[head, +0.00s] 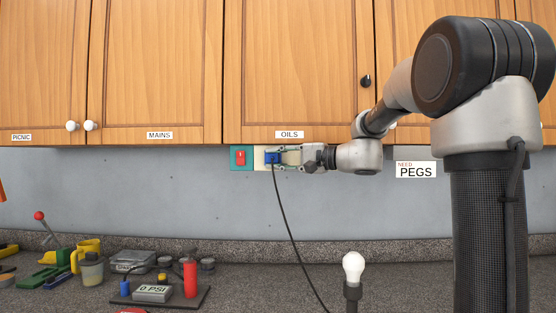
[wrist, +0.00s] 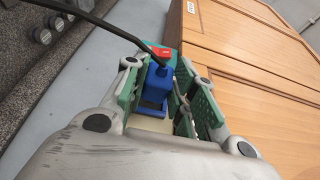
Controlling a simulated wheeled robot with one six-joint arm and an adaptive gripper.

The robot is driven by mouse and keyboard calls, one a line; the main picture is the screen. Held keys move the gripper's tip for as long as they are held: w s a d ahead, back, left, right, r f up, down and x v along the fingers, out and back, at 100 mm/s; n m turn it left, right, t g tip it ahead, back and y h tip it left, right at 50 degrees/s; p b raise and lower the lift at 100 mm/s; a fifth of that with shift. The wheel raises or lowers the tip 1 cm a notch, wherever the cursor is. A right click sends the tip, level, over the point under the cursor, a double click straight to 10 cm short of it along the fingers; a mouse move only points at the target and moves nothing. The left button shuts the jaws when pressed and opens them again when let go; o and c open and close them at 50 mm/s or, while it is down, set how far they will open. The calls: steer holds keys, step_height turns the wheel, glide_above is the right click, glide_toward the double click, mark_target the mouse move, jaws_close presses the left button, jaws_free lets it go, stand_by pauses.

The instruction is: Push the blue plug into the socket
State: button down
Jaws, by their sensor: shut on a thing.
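The blue plug (head: 272,158) is between the fingers of my gripper (head: 284,157), just under the cabinet marked OILS. A dark cable hangs from the plug down to the counter. In the wrist view the blue plug (wrist: 157,82) sits between the green-padded fingers of my gripper (wrist: 160,95), which is shut on it. A cream plate (head: 259,157) shows behind the plug, beside a teal plate with a red switch (head: 241,158). The socket openings are hidden, and I cannot tell whether the plug's pins are in them.
Wooden cabinets (head: 165,70) hang directly above the plug. A light bulb on a stand (head: 353,268) is below. The wall is mostly clear.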

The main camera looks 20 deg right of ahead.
steer(key=shift+w+d, duration=0.25)
steer(key=shift+w, duration=0.55)
steer(key=c, duration=1.1)
jaws_free()
steer(key=shift+d, duration=0.1)
steer(key=v, duration=1.2)
steer(key=shift+f, duration=0.1)
